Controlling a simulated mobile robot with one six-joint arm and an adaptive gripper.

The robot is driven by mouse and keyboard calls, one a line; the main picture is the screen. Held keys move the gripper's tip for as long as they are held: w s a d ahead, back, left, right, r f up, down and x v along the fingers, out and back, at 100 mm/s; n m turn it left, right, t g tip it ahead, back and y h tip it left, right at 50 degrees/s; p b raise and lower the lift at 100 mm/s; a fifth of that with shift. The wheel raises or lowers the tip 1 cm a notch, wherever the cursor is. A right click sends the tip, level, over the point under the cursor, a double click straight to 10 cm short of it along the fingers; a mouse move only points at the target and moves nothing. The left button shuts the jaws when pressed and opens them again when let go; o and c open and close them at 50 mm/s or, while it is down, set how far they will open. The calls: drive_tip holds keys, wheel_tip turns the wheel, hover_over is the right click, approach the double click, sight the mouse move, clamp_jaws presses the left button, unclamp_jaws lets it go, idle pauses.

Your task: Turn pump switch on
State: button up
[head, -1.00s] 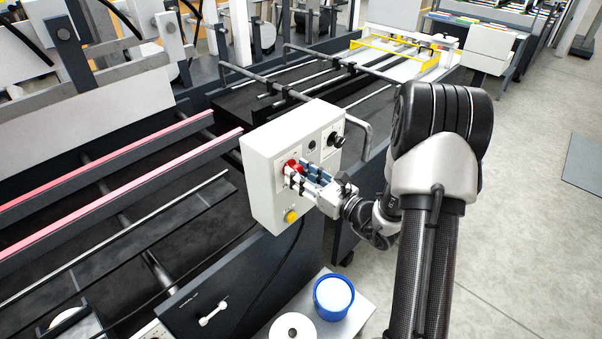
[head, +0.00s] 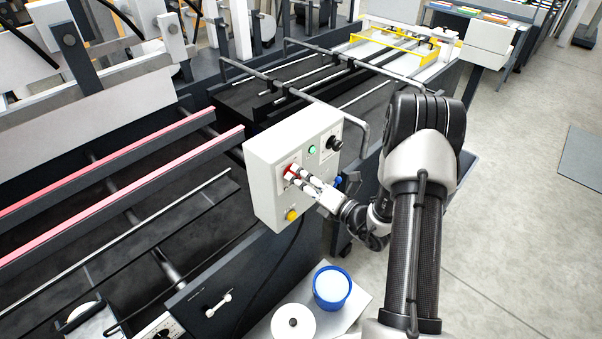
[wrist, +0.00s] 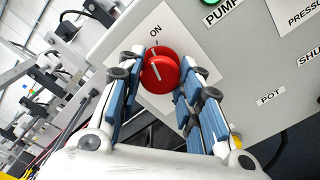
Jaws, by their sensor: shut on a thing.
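The red rotary switch (wrist: 159,66) has a white line on its face and sits on a white plate below a printed "ON" label. The line points roughly up toward that label, though its exact angle is hard to read. In the head view the red switch (head: 289,170) shows on the front of the white control box (head: 262,180), partly covered by my fingers. My gripper (wrist: 162,80) is shut on the switch, one fingertip on each side; in the head view my gripper (head: 296,173) reaches it from the right.
A green button (head: 312,150) and a black knob (head: 335,143) are above right of the switch, a yellow button (head: 292,215) below. A "PUMP" label (wrist: 222,15) shows in the wrist view. A bent rail (head: 360,140) stands close behind the box. A blue tub (head: 331,290) sits below.

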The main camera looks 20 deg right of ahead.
drive_tip(key=shift+m+p, duration=0.7)
drive_tip(key=shift+m, duration=0.9)
drive_tip(key=o, duration=1.1)
drive_tip(key=v, duration=1.2)
